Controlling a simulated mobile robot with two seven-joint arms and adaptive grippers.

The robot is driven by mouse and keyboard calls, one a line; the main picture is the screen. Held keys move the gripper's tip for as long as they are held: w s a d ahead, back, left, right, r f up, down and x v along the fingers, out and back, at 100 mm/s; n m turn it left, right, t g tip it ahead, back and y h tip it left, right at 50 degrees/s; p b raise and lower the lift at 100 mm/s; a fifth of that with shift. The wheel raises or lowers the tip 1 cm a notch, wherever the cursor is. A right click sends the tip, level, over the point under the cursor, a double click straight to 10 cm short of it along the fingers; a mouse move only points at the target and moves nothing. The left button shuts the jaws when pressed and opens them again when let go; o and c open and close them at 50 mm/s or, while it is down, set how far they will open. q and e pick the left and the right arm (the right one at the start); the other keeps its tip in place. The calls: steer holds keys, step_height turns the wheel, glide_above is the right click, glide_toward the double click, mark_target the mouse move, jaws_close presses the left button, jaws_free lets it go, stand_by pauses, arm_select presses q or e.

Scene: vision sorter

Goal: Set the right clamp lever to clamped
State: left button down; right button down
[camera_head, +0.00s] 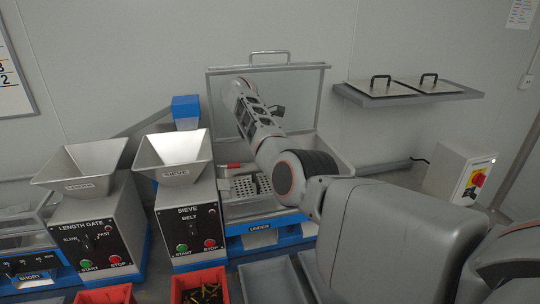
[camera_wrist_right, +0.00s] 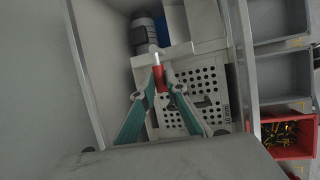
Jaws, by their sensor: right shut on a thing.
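The right clamp lever's red handle (camera_wrist_right: 159,77) shows in the right wrist view, at the upper left corner of the perforated sieve plate (camera_wrist_right: 202,84). My right gripper (camera_wrist_right: 161,86) is shut on it, its green fingers on either side. In the head view the sieve plate (camera_head: 244,187) is partly covered by my right arm, and the gripped lever and my fingertips are hidden. Another red handle (camera_head: 230,166) lies at the plate's back left. Whether the right lever is clamped cannot be told. My left gripper is not in view.
The sieve machine (camera_head: 190,228) with its hopper (camera_head: 172,158) stands left of the plate. A framed cover (camera_head: 322,92) stands raised behind. A red bin (camera_head: 177,285) and grey bins (camera_head: 268,283) lie in front. A shelf (camera_head: 410,94) and switch box (camera_head: 455,170) are at right.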

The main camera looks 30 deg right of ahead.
stand_by(0.3)
steer(key=c, duration=2)
jaws_free()
steer(key=v, duration=1.2)
steer(key=shift+d, duration=0.1)
